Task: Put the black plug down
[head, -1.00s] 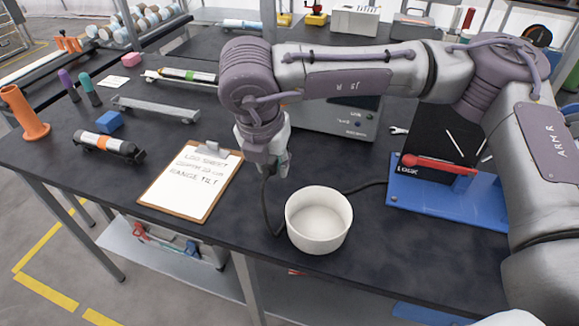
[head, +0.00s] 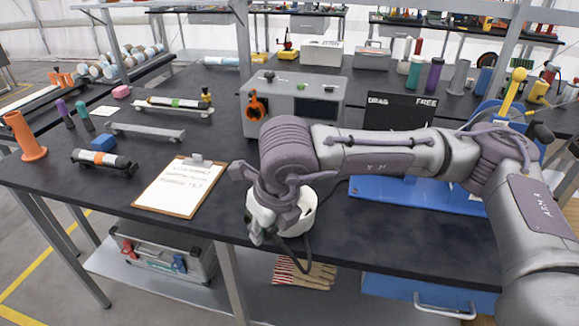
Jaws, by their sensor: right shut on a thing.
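My left gripper is not in view.
A clipboard (head: 181,188) lies left of the gripper. A grey instrument box (head: 293,103) stands behind my arm, and a blue base (head: 400,190) is at right. The black table (head: 400,228) is clear at front right. Gloves (head: 304,273) lie on the shelf below.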

